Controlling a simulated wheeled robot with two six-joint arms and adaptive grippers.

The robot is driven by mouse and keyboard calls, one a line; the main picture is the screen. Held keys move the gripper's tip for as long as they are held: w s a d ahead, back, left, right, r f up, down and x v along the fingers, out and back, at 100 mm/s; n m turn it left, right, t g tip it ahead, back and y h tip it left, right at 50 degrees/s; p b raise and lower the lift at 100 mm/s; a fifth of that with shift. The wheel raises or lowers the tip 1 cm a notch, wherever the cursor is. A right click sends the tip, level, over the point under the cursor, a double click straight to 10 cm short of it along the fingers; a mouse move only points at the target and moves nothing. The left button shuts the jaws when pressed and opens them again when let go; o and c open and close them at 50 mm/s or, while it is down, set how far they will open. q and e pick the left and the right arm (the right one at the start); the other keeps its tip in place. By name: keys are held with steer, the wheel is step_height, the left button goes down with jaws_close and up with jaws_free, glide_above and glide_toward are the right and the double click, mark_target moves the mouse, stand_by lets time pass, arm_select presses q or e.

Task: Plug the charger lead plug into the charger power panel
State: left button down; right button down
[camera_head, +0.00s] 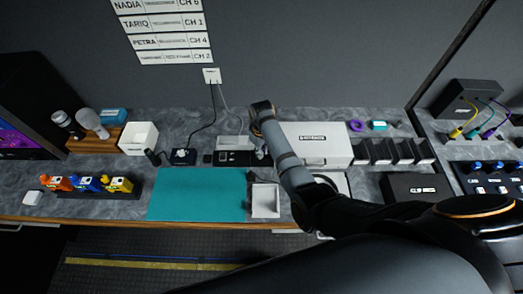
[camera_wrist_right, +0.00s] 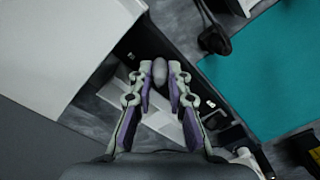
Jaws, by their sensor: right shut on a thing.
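My right gripper (camera_head: 261,152) reaches down over the back of the counter, beside the white box. In the right wrist view its fingers (camera_wrist_right: 160,80) are closed on a small grey rounded piece, which looks like the charger lead plug (camera_wrist_right: 160,70). Most of the plug is hidden between the fingers. A long black panel (camera_head: 232,159) with small light parts lies behind the teal mat, under and left of the gripper. It may be the charger power panel; it also shows in the wrist view (camera_wrist_right: 146,41). I cannot see the plug touching it. My left gripper is not in view.
A white lidded box (camera_head: 315,140) stands close to the right of the gripper. A teal mat (camera_head: 198,194) and white tray (camera_head: 265,201) lie in front.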

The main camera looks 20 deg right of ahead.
steer(key=shift+f+b, duration=0.35)
steer(key=shift+f, duration=0.35)
steer(key=c, duration=1.2)
jaws_free()
step_height(320, 180, up, 12)
